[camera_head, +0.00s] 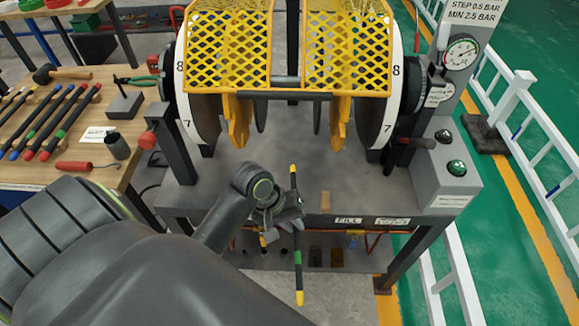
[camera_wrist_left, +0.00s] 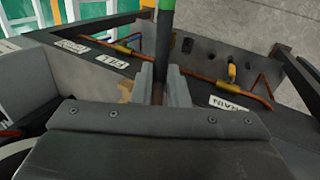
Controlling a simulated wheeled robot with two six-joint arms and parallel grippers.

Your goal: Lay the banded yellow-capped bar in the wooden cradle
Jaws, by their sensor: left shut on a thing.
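The banded bar (camera_head: 297,240) is dark with yellow ends and a green band. My left gripper (camera_head: 291,214) is shut on it near its middle, in front of the machine's front edge. The bar runs lengthwise in the head view, its near end over the floor. In the left wrist view the bar (camera_wrist_left: 166,28) stands between the two fingers (camera_wrist_left: 161,85), with green at the top edge. My right gripper is not in view.
The grey machine bench (camera_head: 400,200) carries numbered discs and a yellow mesh guard (camera_head: 230,45) above the work area. A control box (camera_head: 447,170) stands at right. The wooden table (camera_head: 130,75) at left holds several capped bars and tools. White railings stand further right.

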